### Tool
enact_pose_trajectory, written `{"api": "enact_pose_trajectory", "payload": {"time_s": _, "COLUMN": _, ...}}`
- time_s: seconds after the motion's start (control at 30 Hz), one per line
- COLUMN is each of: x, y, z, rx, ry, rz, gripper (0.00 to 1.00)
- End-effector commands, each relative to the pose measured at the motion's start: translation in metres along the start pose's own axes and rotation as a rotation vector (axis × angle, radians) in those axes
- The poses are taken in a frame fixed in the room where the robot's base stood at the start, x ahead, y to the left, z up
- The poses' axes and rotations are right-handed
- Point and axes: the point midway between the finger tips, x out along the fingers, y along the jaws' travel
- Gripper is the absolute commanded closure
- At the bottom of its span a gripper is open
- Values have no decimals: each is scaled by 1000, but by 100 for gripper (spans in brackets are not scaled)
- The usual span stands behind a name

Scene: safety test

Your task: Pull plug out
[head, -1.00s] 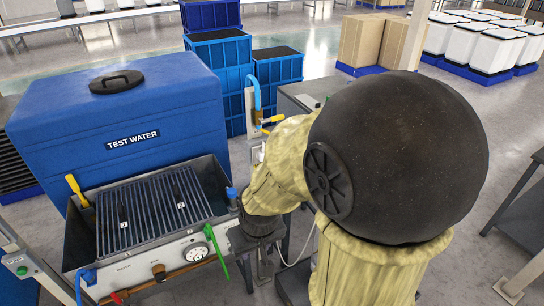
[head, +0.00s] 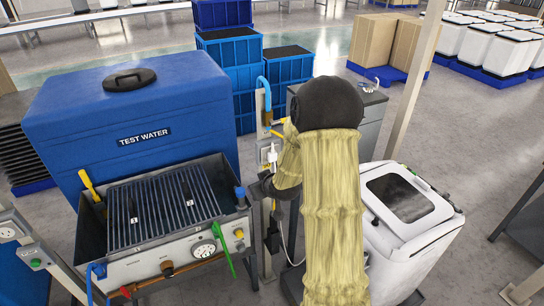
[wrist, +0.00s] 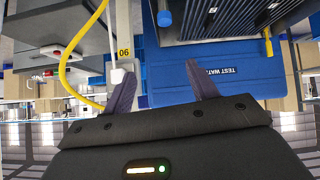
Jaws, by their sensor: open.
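A white plug (head: 272,157) sits at an outlet plate on a narrow post beside the test-water rig in the head view. In the wrist view, which looks upside down, a white plug-like piece (wrist: 118,76) with a pale cord shows just by the left finger. My gripper (wrist: 163,76) is open, with two dark fingers spread and nothing between them but the blue tank behind. In the head view my arm's end is dark and close below the plug, with its fingers largely hidden. I cannot tell whether a finger touches the plug.
The blue TEST WATER tank (head: 130,110) and a grill-topped trough (head: 165,215) with knobs stand left of the post. A yellow hose (wrist: 70,60) curves near my gripper. A white bin (head: 405,225) stands to the right. Blue crates (head: 288,68) stand behind.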

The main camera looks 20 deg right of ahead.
Motion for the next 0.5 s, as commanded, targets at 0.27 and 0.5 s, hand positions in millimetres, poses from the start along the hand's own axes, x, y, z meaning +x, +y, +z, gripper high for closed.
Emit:
{"api": "enact_pose_trajectory", "payload": {"time_s": 0.27, "x": 63, "y": 60, "z": -7, "rx": 35, "ry": 340, "rz": -7, "gripper": 42}}
{"api": "enact_pose_trajectory", "payload": {"time_s": 0.5, "x": 79, "y": 106, "z": 5, "rx": 92, "ry": 632, "rz": 24, "gripper": 42}}
